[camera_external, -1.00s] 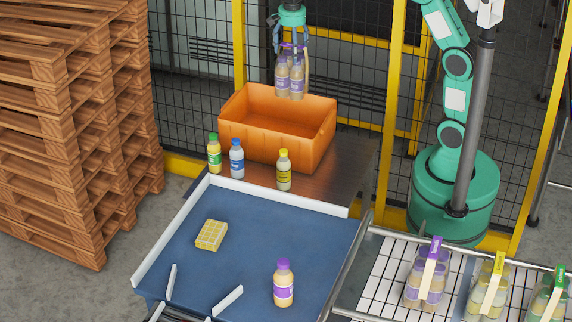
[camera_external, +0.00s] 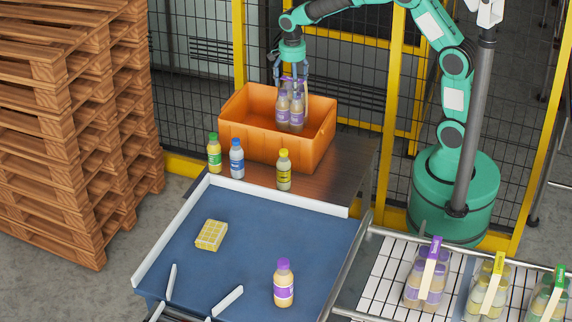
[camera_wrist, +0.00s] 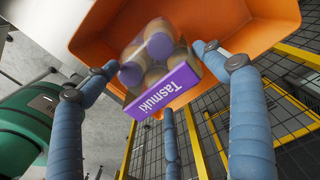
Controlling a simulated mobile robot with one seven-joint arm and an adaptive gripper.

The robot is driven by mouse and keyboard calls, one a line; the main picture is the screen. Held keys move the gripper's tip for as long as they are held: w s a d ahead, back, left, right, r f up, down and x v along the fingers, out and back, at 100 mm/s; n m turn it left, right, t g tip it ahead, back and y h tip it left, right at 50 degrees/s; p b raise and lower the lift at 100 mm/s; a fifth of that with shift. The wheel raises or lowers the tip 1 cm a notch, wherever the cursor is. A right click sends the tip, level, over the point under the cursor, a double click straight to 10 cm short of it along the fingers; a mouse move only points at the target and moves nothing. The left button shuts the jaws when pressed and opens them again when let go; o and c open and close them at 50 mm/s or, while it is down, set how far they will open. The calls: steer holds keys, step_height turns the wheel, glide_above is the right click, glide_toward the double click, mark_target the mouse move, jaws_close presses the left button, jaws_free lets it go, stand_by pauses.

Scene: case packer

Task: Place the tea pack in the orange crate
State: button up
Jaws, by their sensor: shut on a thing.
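The tea pack (camera_external: 290,108), several pale bottles with purple caps and a purple band reading "Tasmuki", hangs upright from my gripper (camera_external: 292,82). It is at the mouth of the orange crate (camera_external: 265,147), with its lower part at about the height of the front rim. Whether it touches the crate floor cannot be told. In the wrist view the pack (camera_wrist: 165,92) sits between the blue fingers of my gripper (camera_wrist: 170,72), with the orange crate (camera_wrist: 235,22) behind it. My gripper is shut on the pack.
Green-capped (camera_external: 214,153), blue-capped (camera_external: 237,158) and yellow-capped (camera_external: 284,170) bottles stand before the crate. A yellow pack (camera_external: 211,235) and a purple-capped bottle (camera_external: 284,283) are on the blue surface (camera_external: 270,225). More packs (camera_external: 428,275) stand at right. A mesh fence (camera_external: 350,65) stands behind.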

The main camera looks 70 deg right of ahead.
mark_target(292, 105)
steer(key=shift+f, duration=2.4)
steer(key=shift+f, duration=2.5)
steer(key=o, duration=1.9)
steer(key=shift+f, duration=0.1)
steer(key=shift+c, duration=0.2)
step_height(292, 105, up, 11)
steer(key=shift+r, duration=0.55)
